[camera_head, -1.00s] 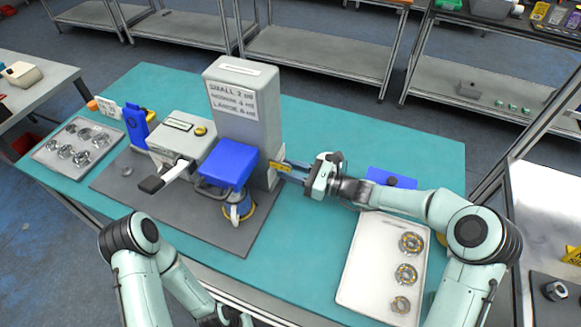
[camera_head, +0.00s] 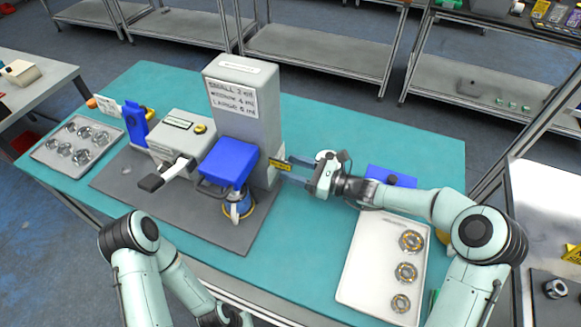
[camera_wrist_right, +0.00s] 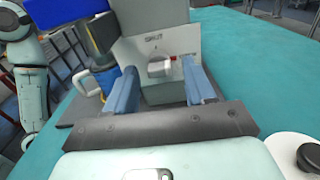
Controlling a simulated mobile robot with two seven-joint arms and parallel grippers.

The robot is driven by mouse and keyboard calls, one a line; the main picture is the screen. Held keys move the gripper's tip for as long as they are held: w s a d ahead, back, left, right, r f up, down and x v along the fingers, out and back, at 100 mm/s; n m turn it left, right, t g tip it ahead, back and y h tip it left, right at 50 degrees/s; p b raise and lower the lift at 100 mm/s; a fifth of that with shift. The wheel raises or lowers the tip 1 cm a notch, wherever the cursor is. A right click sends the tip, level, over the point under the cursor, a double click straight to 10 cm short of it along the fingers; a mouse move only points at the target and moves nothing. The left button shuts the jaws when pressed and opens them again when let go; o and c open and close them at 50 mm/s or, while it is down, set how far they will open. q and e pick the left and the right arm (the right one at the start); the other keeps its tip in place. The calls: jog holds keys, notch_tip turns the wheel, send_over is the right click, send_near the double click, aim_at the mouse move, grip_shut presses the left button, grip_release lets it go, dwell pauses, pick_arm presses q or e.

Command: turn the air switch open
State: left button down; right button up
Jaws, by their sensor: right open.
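The air switch is a grey knob (camera_wrist_right: 160,66) on the side face of a grey machine (camera_head: 243,105). In the right wrist view the word SHUT is printed above it, and a small red mark is at its right. My right gripper (camera_head: 287,170) is beside this face in the head view, with a yellow label at its fingertips. In the wrist view my right gripper (camera_wrist_right: 160,88) is open and empty, its two blue fingers on either side of the knob's line. I cannot tell if they touch it. My left arm (camera_head: 140,240) is low at the left; its gripper is not visible.
A blue box part (camera_head: 229,163) with a blue-and-white cup-like part (camera_head: 238,207) below is left of the switch. A white tray (camera_head: 375,270) with ring parts lies at the right front. Another tray (camera_head: 50,150) is at the far left. The teal table (camera_head: 335,125) is clear behind.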

pick_arm(q)
jog(key=shift+s+f+b, duration=0.65)
jog(key=shift+f, duration=0.25)
pick_arm(e)
jog(key=v, duration=1.2)
jog(key=shift+d, duration=0.1)
